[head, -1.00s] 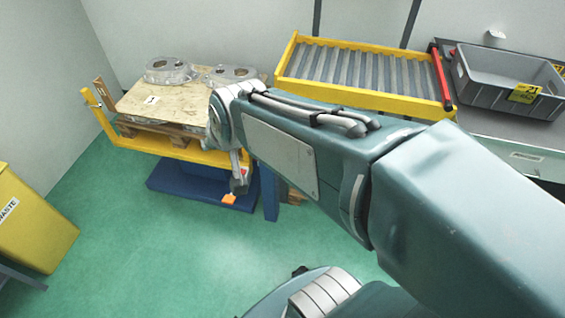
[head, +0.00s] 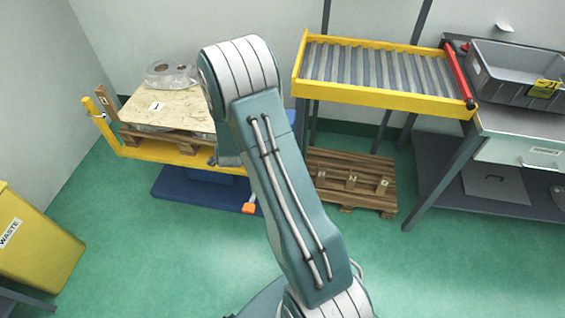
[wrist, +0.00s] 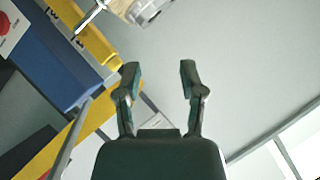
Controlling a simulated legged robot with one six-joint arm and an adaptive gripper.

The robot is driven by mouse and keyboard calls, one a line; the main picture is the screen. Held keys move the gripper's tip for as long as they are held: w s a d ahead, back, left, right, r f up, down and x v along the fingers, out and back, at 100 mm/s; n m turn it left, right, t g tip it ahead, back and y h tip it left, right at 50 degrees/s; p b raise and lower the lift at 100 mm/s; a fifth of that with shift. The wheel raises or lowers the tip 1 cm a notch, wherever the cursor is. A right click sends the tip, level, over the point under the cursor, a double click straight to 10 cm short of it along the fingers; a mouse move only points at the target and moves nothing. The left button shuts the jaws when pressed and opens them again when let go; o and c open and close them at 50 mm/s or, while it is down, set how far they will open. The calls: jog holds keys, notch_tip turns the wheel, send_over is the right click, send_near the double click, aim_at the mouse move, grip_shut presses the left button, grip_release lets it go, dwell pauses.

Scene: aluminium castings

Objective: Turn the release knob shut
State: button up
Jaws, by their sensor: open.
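No part is clearly marked as the release knob. A blue and yellow lift table shows at the left in the head view, with its yellow frame (head: 165,153) and blue base (head: 190,188). A small silver fitting (head: 101,115) sits on its yellow end post, and an orange-tipped part (head: 249,208) is low by the base. In the wrist view, a silver rod-like handle (wrist: 90,18) stands by a yellow bar, and a round red part (wrist: 4,22) shows at the left edge. My gripper (wrist: 158,85) is open and empty, apart from these; my arm hides it in the head view.
A wooden board (head: 165,108) with a casting (head: 170,74) lies on the lift table. A roller conveyor (head: 385,70) and grey bin (head: 515,75) stand right, a pallet (head: 350,180) below. A yellow waste bin (head: 35,240) is at left. Green floor between is clear.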

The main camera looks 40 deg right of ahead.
jog(key=s+d+f+m+h, duration=0.2)
jog(key=s+d+f+h, duration=0.2)
jog(key=s+f, duration=0.5)
jog(key=s+d+f+m+h, duration=0.3)
jog(key=s+f, duration=0.2)
jog(key=f, duration=0.9)
jog(key=x, duration=1)
jog(key=shift+d+r+h, duration=0.3)
jog(key=shift+d+r, duration=0.1)
jog(key=shift+d, duration=0.1)
grip_shut()
